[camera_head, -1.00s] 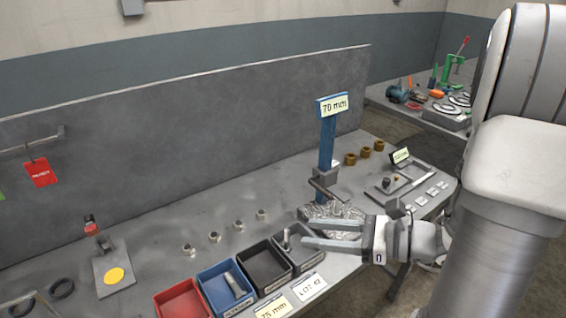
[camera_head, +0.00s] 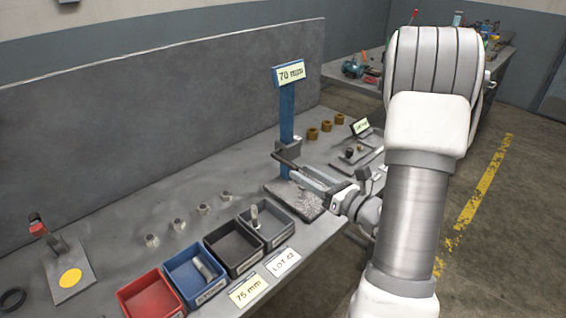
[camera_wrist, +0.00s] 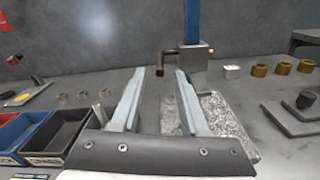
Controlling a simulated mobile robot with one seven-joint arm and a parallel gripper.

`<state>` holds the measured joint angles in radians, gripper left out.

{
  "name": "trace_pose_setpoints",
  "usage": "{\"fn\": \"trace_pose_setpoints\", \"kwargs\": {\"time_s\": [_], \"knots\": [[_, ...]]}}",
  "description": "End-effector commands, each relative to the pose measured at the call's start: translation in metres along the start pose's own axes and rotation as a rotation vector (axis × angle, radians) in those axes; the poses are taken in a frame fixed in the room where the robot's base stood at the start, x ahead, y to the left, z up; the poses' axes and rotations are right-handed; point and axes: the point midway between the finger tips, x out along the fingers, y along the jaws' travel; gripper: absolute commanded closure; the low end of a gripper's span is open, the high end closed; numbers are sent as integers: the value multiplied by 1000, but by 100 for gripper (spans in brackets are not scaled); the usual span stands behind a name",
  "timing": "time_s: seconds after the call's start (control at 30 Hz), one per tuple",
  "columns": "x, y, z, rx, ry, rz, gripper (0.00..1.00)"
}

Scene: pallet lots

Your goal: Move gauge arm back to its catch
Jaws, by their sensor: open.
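The gauge stand has a blue column (camera_head: 286,120) with a "70 mm" sign on top and a speckled stone base (camera_head: 298,195). Its dark gauge arm (camera_head: 287,161) sticks out from a grey block on the column. In the wrist view the gauge arm (camera_wrist: 158,60) has a rod end turned down, and the block (camera_wrist: 193,56) is right of it. My gripper (camera_wrist: 160,72) is open and empty. Its fingertips frame the rod end in the wrist view; I cannot tell the remaining gap. In the head view my gripper (camera_head: 302,172) is beside the arm, above the base. I cannot make out the catch.
Red (camera_head: 150,297), blue (camera_head: 194,278), black (camera_head: 233,249) and grey (camera_head: 266,226) bins line the front edge, two or more holding metal parts. Small metal cylinders stand behind them. Brass nuts (camera_head: 326,127) stand behind the gauge. A grey panel (camera_head: 160,120) closes the back.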

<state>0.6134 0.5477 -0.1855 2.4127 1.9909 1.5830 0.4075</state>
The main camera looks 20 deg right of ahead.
Motion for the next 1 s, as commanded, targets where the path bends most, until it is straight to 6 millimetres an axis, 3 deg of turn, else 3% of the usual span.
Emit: {"fn": "trace_pose_setpoints", "kwargs": {"time_s": [0.2,0.4,0.8,1.0], "knots": [[46,1,-1,-1,0,4,55],[72,0,-1,-1,1,2,55],[79,0,0,0,1,0,55],[79,0,0,0,1,0,89]]}}
